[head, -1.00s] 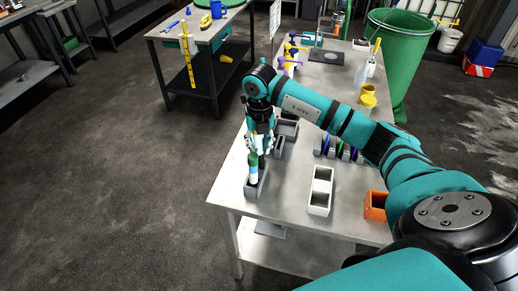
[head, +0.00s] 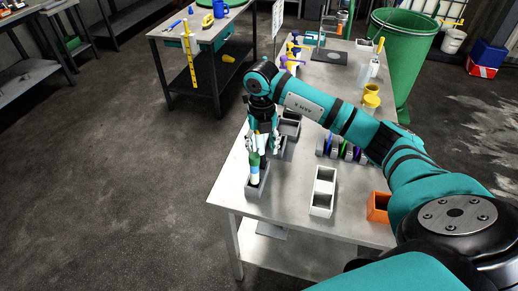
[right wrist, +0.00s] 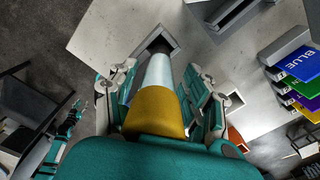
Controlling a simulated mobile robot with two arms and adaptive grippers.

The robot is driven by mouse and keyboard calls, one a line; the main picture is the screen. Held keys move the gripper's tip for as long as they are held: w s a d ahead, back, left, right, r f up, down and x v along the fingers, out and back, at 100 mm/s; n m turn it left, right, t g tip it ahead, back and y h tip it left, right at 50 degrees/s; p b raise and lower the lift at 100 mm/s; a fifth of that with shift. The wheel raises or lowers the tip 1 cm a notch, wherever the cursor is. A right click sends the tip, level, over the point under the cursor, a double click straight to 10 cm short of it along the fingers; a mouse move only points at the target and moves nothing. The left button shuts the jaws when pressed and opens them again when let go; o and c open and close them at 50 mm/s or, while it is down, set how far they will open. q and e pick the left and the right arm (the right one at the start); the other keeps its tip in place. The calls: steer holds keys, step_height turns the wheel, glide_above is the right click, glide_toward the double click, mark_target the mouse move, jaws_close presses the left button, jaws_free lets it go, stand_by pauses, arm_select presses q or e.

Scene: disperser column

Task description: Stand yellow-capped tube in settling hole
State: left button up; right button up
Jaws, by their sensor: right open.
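The yellow-capped tube stands in a grey block holder on the near left corner of the table. Its pale body (head: 255,173) shows in the head view, with a dark green stretch above; the gripper hides its top. In the right wrist view its yellow cap (right wrist: 155,110) is close to the camera, and the pale body runs down into the square hole of the grey holder (right wrist: 154,42). The holder also shows in the head view (head: 255,190). My right gripper (head: 261,145) is open, its fingers on both sides of the tube (right wrist: 162,70).
Other grey blocks (head: 290,127) stand just behind the holder. A white two-part box (head: 323,190), an orange bin (head: 379,207) and a rack of coloured plates (head: 342,148) are to the right. The table's left edge is close to the holder.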

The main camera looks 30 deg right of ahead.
steer(key=r+b, duration=0.1)
steer(key=r, duration=0.7)
steer(key=shift+w+r, duration=0.1)
steer(key=shift+w, duration=0.1)
steer(key=shift+w+r+b, duration=0.1)
steer(key=shift+r+b, duration=0.2)
steer(key=shift+r, duration=0.05)
arm_select(q)
steer(key=shift+w+d+f, duration=0.1)
steer(key=shift+w+f, duration=0.05)
steer(key=shift+f, duration=0.4)
steer(key=shift+w+f, duration=0.15)
steer(key=shift+f, duration=0.35)
arm_select(e)
steer(key=shift+o, duration=0.3)
